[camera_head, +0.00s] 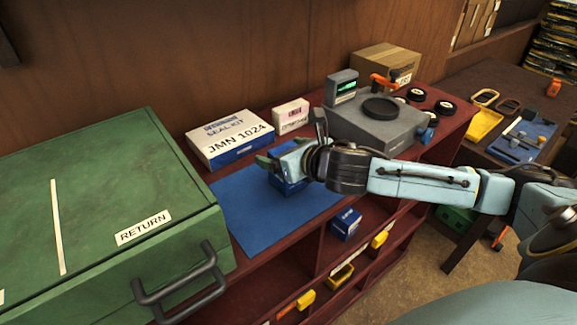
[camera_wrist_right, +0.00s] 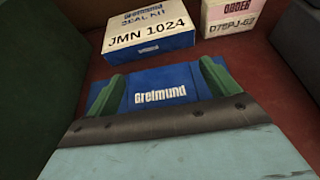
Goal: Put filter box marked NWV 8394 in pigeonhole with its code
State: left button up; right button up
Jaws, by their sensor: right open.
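A blue box (camera_head: 288,187) sits on the blue mat (camera_head: 245,207), partly hidden under my right gripper (camera_head: 276,160). The right wrist view shows the blue box (camera_wrist_right: 160,98) with "Greimund" in white on it; no code is readable there. My right gripper (camera_wrist_right: 165,85) is open, its green fingers on either side of this box; I cannot tell whether they touch it. The pigeonholes (camera_head: 317,250) are in the dark red unit below the mat. One holds another blue box (camera_head: 346,222). Their code labels are too small to read. My left gripper is not in view.
A seal kit box marked JMN 1024 (camera_head: 230,138) and a small white-and-pink box (camera_head: 291,116) stand behind the mat. A green case marked RETURN (camera_head: 100,200) fills the left. A grey device (camera_head: 375,125) stands right. Yellow items (camera_head: 341,276) lie in lower compartments.

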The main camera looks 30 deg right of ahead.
jog(key=c, duration=1.4)
